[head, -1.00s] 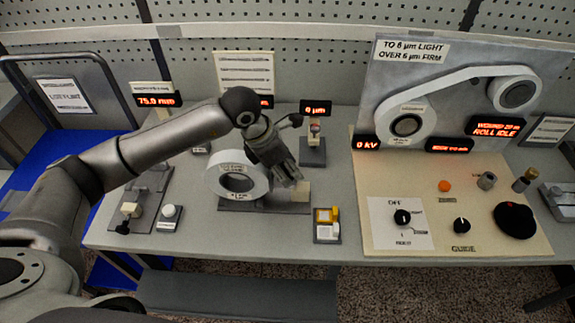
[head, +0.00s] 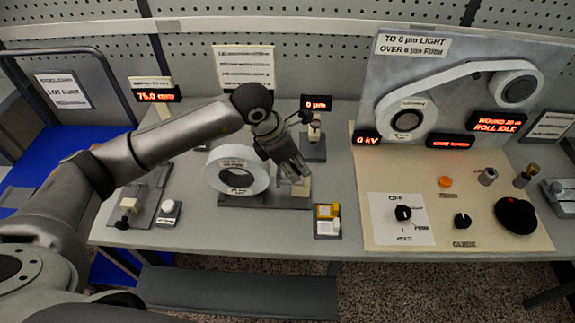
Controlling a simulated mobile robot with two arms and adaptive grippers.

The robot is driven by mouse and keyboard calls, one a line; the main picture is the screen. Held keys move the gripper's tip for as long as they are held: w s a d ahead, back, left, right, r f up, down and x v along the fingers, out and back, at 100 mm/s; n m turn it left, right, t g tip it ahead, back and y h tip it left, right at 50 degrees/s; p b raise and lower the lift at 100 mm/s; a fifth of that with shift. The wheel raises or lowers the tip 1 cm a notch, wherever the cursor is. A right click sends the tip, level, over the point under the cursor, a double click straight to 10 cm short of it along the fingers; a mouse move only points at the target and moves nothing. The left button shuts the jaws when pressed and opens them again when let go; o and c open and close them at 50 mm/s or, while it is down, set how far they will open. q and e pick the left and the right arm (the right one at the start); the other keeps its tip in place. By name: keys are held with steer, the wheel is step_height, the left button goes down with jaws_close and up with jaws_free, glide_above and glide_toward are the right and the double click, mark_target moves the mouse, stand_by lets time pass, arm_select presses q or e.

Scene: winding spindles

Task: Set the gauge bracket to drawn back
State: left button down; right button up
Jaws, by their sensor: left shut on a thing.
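The gauge bracket seems to be the pale block (head: 303,189) at the right end of a dark base plate (head: 262,202). A white ring-shaped roll (head: 215,176) stands on the same plate, left of the block. My left gripper (head: 300,176) reaches down from the upper left, its fingers at the block and right of the roll. It is shut on the block, whose upper part the fingers hide. My right gripper is out of view.
A 0 µm display (head: 316,103) stands behind on a small post. A tray with yellow and white blocks (head: 327,220) lies in front right. A control panel (head: 455,230) with knobs fills the right. A slide fixture (head: 135,208) sits at left.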

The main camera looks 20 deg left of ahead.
arm_select(q)
steer(key=shift+w+d+b, duration=0.15)
steer(key=shift+w+d, duration=0.05)
steer(key=shift+d, duration=0.45)
steer(key=shift+w+d+b, duration=0.15)
steer(key=shift+w+d, duration=0.05)
steer(key=shift+d, duration=0.4)
steer(key=shift+d+r, duration=0.1)
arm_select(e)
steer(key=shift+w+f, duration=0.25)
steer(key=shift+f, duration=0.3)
arm_select(q)
steer(key=c, duration=1.4)
jaws_free()
steer(key=shift+d, duration=0.1)
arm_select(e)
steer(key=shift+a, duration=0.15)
arm_select(q)
steer(key=shift+s+a+r, duration=0.1)
steer(key=shift+a+r, duration=0.1)
steer(key=shift+r, duration=0.2)
steer(key=v, duration=1.1)
steer(key=shift+d+r, duration=0.1)
